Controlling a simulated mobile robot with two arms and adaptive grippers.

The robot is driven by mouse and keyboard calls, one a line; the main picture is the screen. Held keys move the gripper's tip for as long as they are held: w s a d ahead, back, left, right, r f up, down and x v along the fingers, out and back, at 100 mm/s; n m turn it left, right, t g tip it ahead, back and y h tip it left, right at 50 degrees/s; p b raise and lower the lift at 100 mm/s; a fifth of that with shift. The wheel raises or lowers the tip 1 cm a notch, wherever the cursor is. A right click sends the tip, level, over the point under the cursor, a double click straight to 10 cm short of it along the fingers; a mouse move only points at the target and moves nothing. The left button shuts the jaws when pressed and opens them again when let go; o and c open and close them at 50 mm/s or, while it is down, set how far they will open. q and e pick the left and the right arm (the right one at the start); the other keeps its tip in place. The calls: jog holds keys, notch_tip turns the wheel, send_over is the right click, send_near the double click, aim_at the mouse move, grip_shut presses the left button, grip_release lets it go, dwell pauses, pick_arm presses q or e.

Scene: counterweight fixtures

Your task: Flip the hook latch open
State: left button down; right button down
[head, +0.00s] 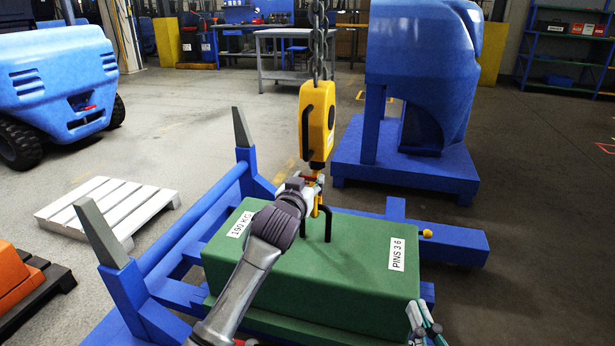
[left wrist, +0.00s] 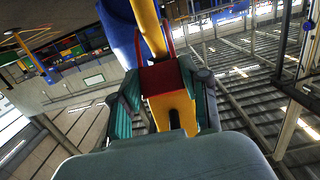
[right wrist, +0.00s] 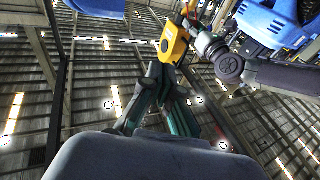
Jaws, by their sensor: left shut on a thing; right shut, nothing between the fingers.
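The yellow hoist block (head: 318,120) hangs from a chain above the green counterweight (head: 330,290). Its yellow hook (head: 316,207) reaches down beside the black lifting bar (head: 328,222); whether it passes under the bar is unclear. The red hook latch (left wrist: 166,76) lies across the yellow hook in the left wrist view. My left gripper (head: 312,184) is at the hook's neck, its fingers (left wrist: 163,105) shut on the latch area; fingertips partly hide it in the head view. My right gripper (head: 428,330) is shut and empty, low beside the counterweight's right front corner.
A blue frame with upright posts (head: 100,232) surrounds the counterweight. A yellow-knobbed pin (head: 426,233) is at its right. A large blue machine (head: 415,100) stands behind. A white pallet (head: 108,208) lies left. Open floor (head: 540,200) is at the right.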

pick_arm(q)
jog(key=r+p, duration=0.1)
jog(key=p, duration=0.1)
jog(key=shift+w+g+p, duration=0.15)
jog(key=shift+g+p, duration=0.15)
jog(key=r+g+p, duration=0.1)
jog(key=p, duration=0.4)
jog(key=shift+w+p, duration=0.35)
pick_arm(e)
jog(key=s+d+f+g+h, duration=0.2)
jog(key=s+d+f+g, duration=0.1)
jog(key=s+f+g, duration=0.5)
jog(key=s+d+f+g+h, duration=0.25)
jog(key=s+f+g, duration=0.35)
jog(key=f, duration=0.5)
pick_arm(q)
jog(key=p, duration=0.1)
jog(key=g+p, duration=0.1)
jog(key=p, duration=0.1)
jog(key=shift+w+d+y+p, duration=0.15)
jog(key=shift+w+y+p, duration=0.15)
pick_arm(e)
notch_tip(320, 180, down, 12)
jog(key=s+d+g, duration=0.1)
jog(key=g, duration=0.2)
jog(key=shift+m, duration=0.4)
jog(key=shift+f, duration=0.1)
